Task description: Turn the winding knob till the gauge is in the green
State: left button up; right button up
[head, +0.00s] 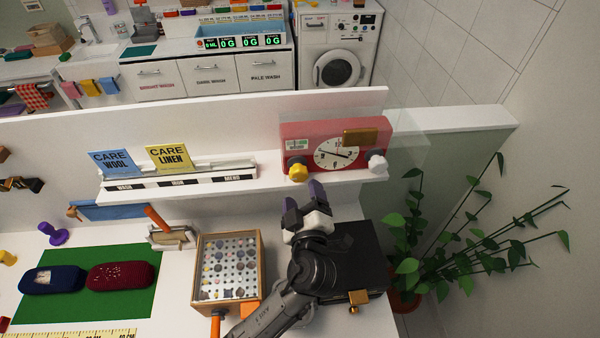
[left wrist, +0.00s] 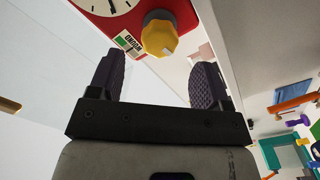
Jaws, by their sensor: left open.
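A red clock box (head: 292,132) with a round white dial (head: 335,154) stands on the white shelf. A yellow knob (head: 298,172) sticks out at its lower left, and a white knob (head: 377,164) at its lower right. A small gauge (head: 297,145) with a green part is above the yellow knob; its pointer is too small to read. My left gripper (head: 303,198) is open, just in front of and below the yellow knob. In the left wrist view the yellow knob (left wrist: 159,38) shows beyond the gap between the fingers, beside the gauge (left wrist: 128,42) marked "WOUND". My right gripper is out of view.
Blue and yellow care cards (head: 168,157) stand in a rack on the shelf, left of the clock. Below are a wooden tray of small parts (head: 262,270) and a green mat (head: 135,300). A black box (head: 360,255) is under my left arm. A plant (head: 410,240) stands right.

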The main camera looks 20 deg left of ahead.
aim_at(300, 178)
pick_arm(q)
jog(key=shift+p+x, duration=0.55)
jog(key=shift+x, duration=2.4)
jog(key=shift+s, duration=0.1)
jog(key=shift+c, duration=0.4)
jog(key=c, duration=0.8)
jog(key=shift+c, duration=0.2)
